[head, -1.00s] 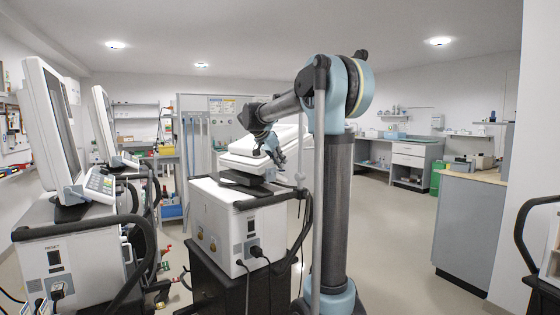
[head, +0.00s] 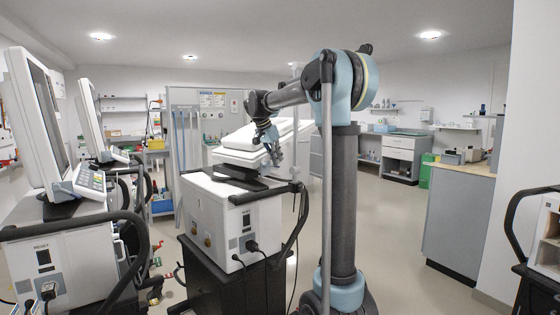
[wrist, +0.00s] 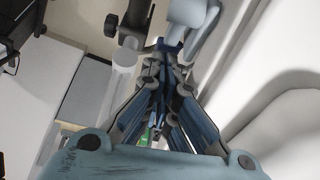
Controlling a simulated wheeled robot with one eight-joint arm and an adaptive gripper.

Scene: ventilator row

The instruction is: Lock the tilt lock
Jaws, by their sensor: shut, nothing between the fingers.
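The middle ventilator's white screen unit (head: 245,145) is tipped far back above its white cabinet (head: 225,212). My gripper (head: 275,157) is at the right end of this screen unit in the head view. In the wrist view my gripper (wrist: 167,52) is shut and empty, its fingers close together. A pale grey rounded fitting (wrist: 193,14) lies right at the fingertips; I cannot tell whether they touch. A small black knob (wrist: 111,25) sits to their left, beside a pale bar (wrist: 122,75). I cannot tell for certain which part is the tilt lock.
Two more ventilators with upright screens (head: 36,120) (head: 92,118) stand at the left. A black handle rail (head: 265,192) and cables run along the middle cabinet's near side. A grey counter (head: 460,215) stands at the right. The floor (head: 395,250) between is clear.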

